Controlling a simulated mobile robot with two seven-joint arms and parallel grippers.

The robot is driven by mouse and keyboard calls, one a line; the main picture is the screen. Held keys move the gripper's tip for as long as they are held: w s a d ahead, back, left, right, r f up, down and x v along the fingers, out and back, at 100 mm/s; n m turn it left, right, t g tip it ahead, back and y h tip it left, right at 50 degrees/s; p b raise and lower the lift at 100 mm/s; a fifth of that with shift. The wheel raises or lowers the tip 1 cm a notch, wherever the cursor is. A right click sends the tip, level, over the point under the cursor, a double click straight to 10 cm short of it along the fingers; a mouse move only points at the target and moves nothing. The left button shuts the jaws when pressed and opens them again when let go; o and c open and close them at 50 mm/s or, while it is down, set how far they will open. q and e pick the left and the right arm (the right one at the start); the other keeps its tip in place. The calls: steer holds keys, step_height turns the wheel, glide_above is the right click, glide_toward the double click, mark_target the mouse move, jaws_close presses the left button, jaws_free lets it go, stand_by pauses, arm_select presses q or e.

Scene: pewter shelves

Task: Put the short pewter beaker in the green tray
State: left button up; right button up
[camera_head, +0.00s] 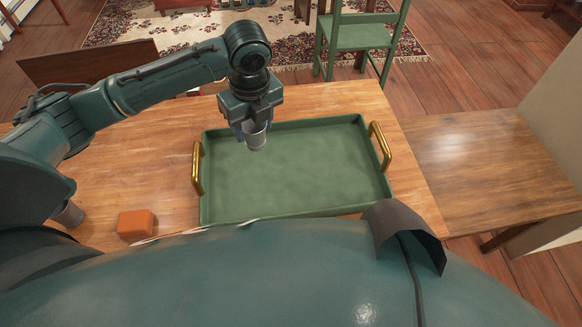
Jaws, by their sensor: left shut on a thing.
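The green tray (320,189) with two gold handles lies on the wooden table in front of me. My left gripper (255,128) points down over the back left part of the tray and is shut on a small grey beaker (256,142). The beaker looks upright, with its upper part hidden between the fingers. I cannot tell how far its base is from the tray floor. The tray is otherwise empty. My right gripper is out of view.
An orange block (136,223) lies on the table left of the tray. Another grey cup-like object (69,214) stands at the left, partly hidden by my arm. A green chair (358,38) stands behind the table. Bare table (140,170) lies left of the tray.

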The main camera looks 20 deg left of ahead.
mark_target(256, 150)
arm_select(q)
steer(key=m, duration=0.4)
steer(key=w+m, duration=0.1)
steer(key=m, duration=0.1)
steer(key=shift+a+f+t, duration=0.3)
steer(key=shift+a+f, duration=0.05)
steer(key=shift+a, duration=0.05)
steer(key=m, duration=0.4)
steer(key=w+m+h+p, duration=0.1)
steer(key=m, duration=0.1)
steer(key=shift+w+a+f, duration=0.1)
steer(key=shift+a+f, duration=0.2)
steer(key=shift+f, duration=0.05)
step_height(256, 150, down, 10)
steer(key=o, duration=1)
steer(key=shift+f, duration=0.15)
steer(key=shift+o, duration=0.2)
